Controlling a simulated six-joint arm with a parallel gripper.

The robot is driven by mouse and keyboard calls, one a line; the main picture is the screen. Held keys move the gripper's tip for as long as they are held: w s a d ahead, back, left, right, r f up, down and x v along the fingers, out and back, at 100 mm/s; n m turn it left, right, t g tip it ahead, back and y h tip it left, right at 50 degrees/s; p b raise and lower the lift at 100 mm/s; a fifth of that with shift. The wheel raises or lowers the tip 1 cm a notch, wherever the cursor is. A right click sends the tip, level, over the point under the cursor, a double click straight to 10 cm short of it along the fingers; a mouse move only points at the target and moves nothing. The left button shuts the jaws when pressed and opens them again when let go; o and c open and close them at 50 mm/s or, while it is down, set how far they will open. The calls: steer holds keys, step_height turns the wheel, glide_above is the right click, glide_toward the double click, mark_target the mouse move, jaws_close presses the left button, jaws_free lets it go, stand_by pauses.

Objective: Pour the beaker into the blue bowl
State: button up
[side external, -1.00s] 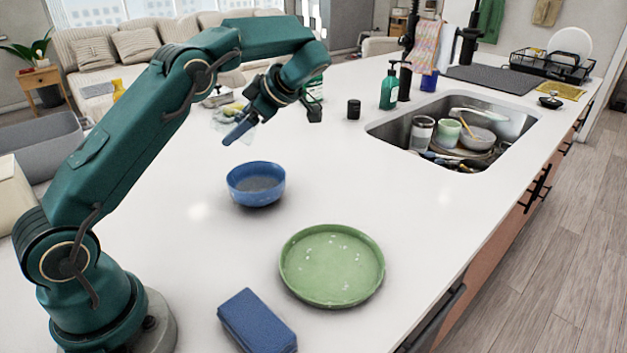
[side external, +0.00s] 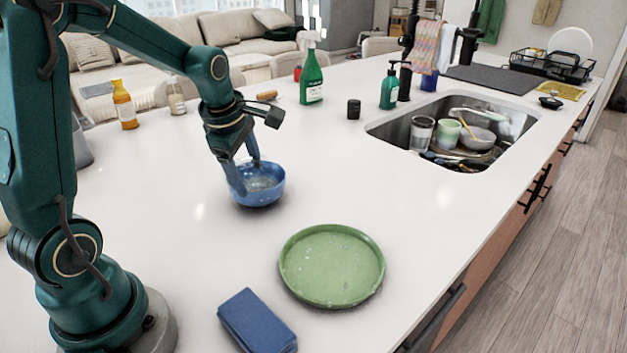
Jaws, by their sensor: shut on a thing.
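The blue bowl (side external: 262,198) stands upright on the white counter. My gripper (side external: 246,172) reaches down at the bowl's left and far side, its fingers pointing down at the rim. The near finger covers part of the bowl's left edge. My gripper is shut on the clear beaker (side external: 257,180), which is hard to make out; a pale glassy patch shows between the fingers and over the bowl's inside. I cannot tell the beaker's exact tilt or how much it holds.
A green plate (side external: 332,265) and a folded blue cloth (side external: 257,320) lie nearer on the counter. A green spray bottle (side external: 311,75), an orange bottle (side external: 125,105) and a dark cup (side external: 354,109) stand farther back. The sink (side external: 450,130) holds dishes. The counter right of the bowl is clear.

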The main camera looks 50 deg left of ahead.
steer(key=shift+w+d+r+t+h, duration=0.1)
steer(key=shift+d+r+t+h, duration=0.2)
steer(key=shift+h, duration=0.6)
steer(key=shift+w+d+r+t+h, duration=0.2)
steer(key=shift+d+h, duration=0.1)
steer(key=shift+h, duration=0.25)
steer(key=shift+w+d+r+t+h, duration=0.15)
steer(key=shift+d+h, duration=0.1)
steer(key=shift+h, duration=0.3)
steer(key=w+a+r+n+t+h, duration=0.3)
steer(key=w+a+r+n+t, duration=0.1)
steer(key=a+r+n+t, duration=0.3)
step_height(320, 180, up, 2)
steer(key=shift+w+a+r+t+h, duration=0.1)
steer(key=shift+w+a+t+h, duration=0.15)
steer(key=shift+a+t, duration=0.4)
steer(key=shift+g, duration=0.3)
